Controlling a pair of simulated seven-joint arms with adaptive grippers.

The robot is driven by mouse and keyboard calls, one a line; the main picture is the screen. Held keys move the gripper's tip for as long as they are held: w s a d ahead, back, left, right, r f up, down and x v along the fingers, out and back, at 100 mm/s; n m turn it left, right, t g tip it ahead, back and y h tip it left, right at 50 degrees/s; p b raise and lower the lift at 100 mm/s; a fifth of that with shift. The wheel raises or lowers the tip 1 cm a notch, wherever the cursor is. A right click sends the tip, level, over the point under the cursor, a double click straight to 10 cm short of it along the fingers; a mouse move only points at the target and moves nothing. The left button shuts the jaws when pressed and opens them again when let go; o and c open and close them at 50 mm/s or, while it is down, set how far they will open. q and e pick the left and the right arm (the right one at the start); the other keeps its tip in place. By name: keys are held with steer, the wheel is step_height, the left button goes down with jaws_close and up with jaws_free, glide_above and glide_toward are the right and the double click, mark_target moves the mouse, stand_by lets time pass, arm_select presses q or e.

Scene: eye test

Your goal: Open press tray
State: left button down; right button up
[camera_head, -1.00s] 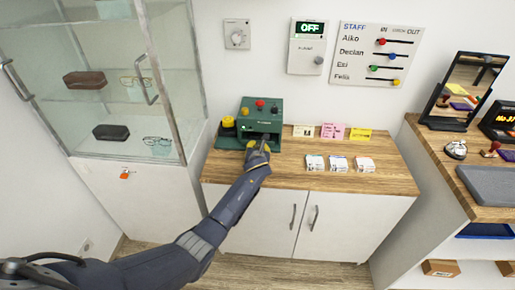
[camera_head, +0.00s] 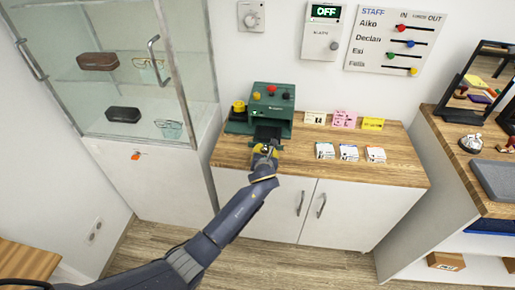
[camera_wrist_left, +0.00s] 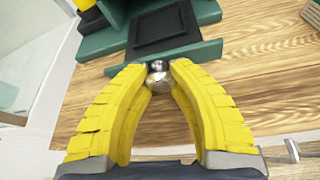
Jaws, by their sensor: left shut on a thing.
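The green press (camera_head: 272,107) stands at the back left of the wooden counter, with red and yellow buttons on top. Its tray (camera_head: 268,132) sticks out of the front toward me. In the left wrist view the tray (camera_wrist_left: 205,50) has a green front lip, a black recessed plate and a round silver knob (camera_wrist_left: 158,68). My left gripper (camera_head: 265,150) is at the tray's front. In the left wrist view the yellow fingers of my left gripper (camera_wrist_left: 158,77) are closed around the knob, partly hiding it. My right gripper is not in view.
Three card stacks (camera_head: 348,153) lie right of the press, with small signs (camera_head: 344,119) behind them. A yellow-topped item (camera_head: 239,106) stands left of the press. A glass cabinet (camera_head: 138,85) is at the left. The counter front right of my gripper is clear.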

arm_select(q)
steer(key=c, duration=1.1)
jaws_free()
steer(key=shift+o, duration=0.2)
steer(key=v, duration=1.2)
